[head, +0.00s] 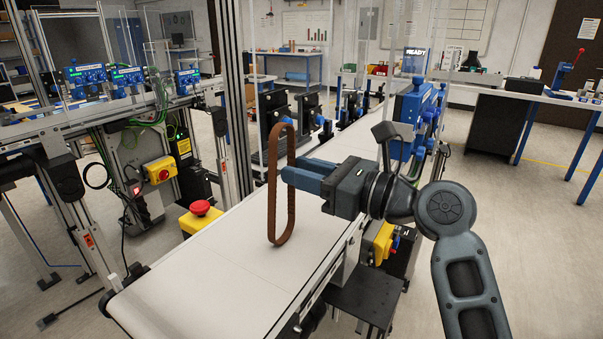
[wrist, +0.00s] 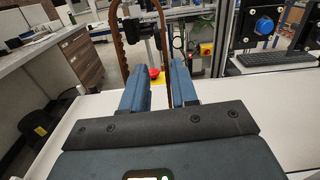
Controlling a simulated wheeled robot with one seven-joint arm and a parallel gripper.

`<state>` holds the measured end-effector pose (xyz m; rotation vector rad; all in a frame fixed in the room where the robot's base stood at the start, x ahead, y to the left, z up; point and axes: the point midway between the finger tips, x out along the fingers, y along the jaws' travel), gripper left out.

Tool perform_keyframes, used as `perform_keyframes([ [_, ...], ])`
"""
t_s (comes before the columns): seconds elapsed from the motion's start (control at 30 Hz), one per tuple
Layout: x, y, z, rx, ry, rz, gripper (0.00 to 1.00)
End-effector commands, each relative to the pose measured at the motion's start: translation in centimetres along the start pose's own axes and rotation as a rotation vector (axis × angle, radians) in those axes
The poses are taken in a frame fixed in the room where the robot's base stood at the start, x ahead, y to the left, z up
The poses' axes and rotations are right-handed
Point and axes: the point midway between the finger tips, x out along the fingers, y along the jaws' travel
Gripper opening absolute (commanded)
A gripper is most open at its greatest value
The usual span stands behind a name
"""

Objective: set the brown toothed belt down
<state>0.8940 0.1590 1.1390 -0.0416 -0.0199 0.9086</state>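The brown toothed belt (head: 273,190) is a tall narrow loop standing upright above the white conveyor in the head view. Its lower end appears at the conveyor surface; I cannot tell for certain whether it touches. My gripper (head: 290,178) is at the belt's mid-height, coming from the right. In the wrist view, my gripper's fingers (wrist: 160,84) are apart with a visible gap. One strand of the belt (wrist: 168,38) runs by the inner side of the right finger, and the other runs left of the left finger. The belt's top and bottom are outside the wrist view.
The white conveyor (head: 220,265) is clear around the belt. A red emergency button on a yellow box (head: 200,208) stands at its left edge. A metal post (head: 229,100) and clear panels rise behind. Blue devices (head: 412,115) line the conveyor's far right side.

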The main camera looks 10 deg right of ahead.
Motion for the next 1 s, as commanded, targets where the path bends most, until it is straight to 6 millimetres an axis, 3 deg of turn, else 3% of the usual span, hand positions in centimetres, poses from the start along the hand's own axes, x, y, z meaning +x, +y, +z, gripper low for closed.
perform_keyframes([
  [0.5,-9.6,-0.1,-0.1,0.001,0.001,-0.004,0.28],
  [0.73,-11.4,0.1,-0.4,-0.003,0.004,-0.007,0.28],
  [0.87,-11.9,0.5,-2.7,-0.057,0.023,-0.06,0.28],
  [1.0,-13.1,1.6,-7.6,-0.206,0.091,-0.178,0.28],
])
